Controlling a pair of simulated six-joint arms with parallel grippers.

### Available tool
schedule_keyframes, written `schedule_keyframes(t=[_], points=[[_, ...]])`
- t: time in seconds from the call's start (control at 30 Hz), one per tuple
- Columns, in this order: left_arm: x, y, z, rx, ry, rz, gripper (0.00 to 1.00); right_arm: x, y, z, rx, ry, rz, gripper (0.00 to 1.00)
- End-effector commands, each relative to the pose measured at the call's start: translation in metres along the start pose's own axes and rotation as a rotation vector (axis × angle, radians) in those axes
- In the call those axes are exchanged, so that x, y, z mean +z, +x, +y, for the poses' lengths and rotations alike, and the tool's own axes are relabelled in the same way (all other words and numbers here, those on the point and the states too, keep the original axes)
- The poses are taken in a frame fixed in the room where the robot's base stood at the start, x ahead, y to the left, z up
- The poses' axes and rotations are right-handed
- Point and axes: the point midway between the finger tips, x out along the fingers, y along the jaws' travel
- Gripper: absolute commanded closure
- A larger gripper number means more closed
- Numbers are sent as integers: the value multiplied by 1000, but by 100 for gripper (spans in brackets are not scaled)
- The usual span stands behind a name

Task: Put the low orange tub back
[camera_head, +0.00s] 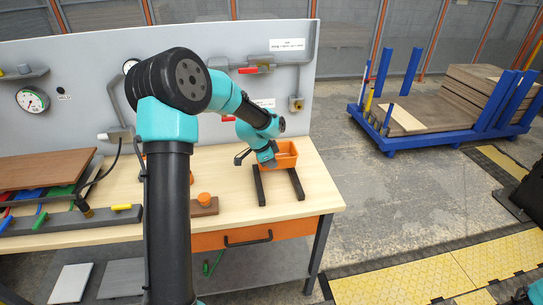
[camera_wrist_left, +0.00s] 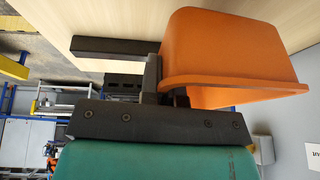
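The low orange tub (camera_head: 287,155) is at the right end of the workbench, at the far end of two dark bars (camera_head: 296,184). My left gripper (camera_head: 268,163) is at the tub's left side. In the left wrist view the tub (camera_wrist_left: 230,45) fills the upper right, and one dark finger of my left gripper (camera_wrist_left: 165,85) stands outside against its wall. The other finger is mostly hidden behind the tub's rim, and the wall appears pinched between them. I cannot tell whether the tub touches the bench. My right gripper is not in view.
A wooden block with an orange knob (camera_head: 204,203) stands left of the bars. A brown board (camera_head: 45,170) and a rack of coloured parts lie at the bench's left. A grey panel (camera_head: 200,50) with pipes and valves rises behind. A blue cart (camera_head: 440,120) stands right.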

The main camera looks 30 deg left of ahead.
Motion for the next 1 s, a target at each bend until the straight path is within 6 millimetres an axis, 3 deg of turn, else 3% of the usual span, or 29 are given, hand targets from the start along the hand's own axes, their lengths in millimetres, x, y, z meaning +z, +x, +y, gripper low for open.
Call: schedule_keyframes(t=[0.2,0.53,1.0], points=[[-3,9,-41,-1,-1,0,100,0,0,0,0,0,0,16],[-8,20,-92,-2,-1,1,100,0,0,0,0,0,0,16],[-8,22,-99,0,0,0,100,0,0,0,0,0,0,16]])
